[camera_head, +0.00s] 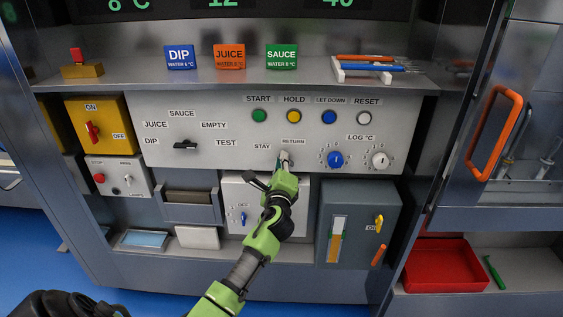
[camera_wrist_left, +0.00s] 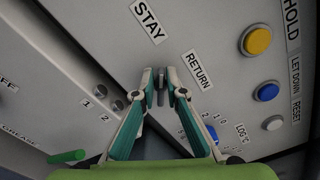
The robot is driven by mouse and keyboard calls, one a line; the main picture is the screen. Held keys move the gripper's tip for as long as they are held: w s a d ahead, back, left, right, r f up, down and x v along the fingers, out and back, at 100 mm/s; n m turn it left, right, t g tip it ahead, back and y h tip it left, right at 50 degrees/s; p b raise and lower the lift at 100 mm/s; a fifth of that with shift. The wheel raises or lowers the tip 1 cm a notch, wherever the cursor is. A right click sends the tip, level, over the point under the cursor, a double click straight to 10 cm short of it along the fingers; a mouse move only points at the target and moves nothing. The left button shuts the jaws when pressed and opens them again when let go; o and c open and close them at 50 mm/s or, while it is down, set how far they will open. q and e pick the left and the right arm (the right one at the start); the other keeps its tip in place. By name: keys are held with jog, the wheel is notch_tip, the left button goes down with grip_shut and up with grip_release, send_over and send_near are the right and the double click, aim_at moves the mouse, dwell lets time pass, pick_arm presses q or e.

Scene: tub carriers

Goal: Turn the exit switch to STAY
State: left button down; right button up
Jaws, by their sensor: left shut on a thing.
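The exit switch (camera_wrist_left: 161,97) is a small dark lever on the grey panel, between the STAY label (camera_head: 262,147) and the RETURN label (camera_head: 292,141). My left gripper (camera_head: 284,158) reaches up to the panel and hides most of the switch in the head view. In the left wrist view the two fingertips (camera_wrist_left: 161,82) close on the switch from both sides. The STAY label (camera_wrist_left: 147,20) and the RETURN label (camera_wrist_left: 197,70) lie on either side of the fingers there. The exact angle of the lever is hard to tell.
START, HOLD (camera_head: 293,117), LET DOWN and RESET buttons sit above. A blue knob (camera_head: 335,159) and a white knob (camera_head: 380,160) lie to the right. A black selector (camera_head: 186,145) is to the left. A white box (camera_head: 236,196) and a grey box (camera_head: 357,205) stand below.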

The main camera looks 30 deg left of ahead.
pick_arm(q)
jog(key=shift+d+f, duration=0.2)
jog(key=shift+f, duration=0.15)
jog(key=c, duration=2.1)
grip_release()
jog(key=shift+r, duration=0.2)
jog(key=v, duration=1.2)
jog(key=shift+a, duration=0.1)
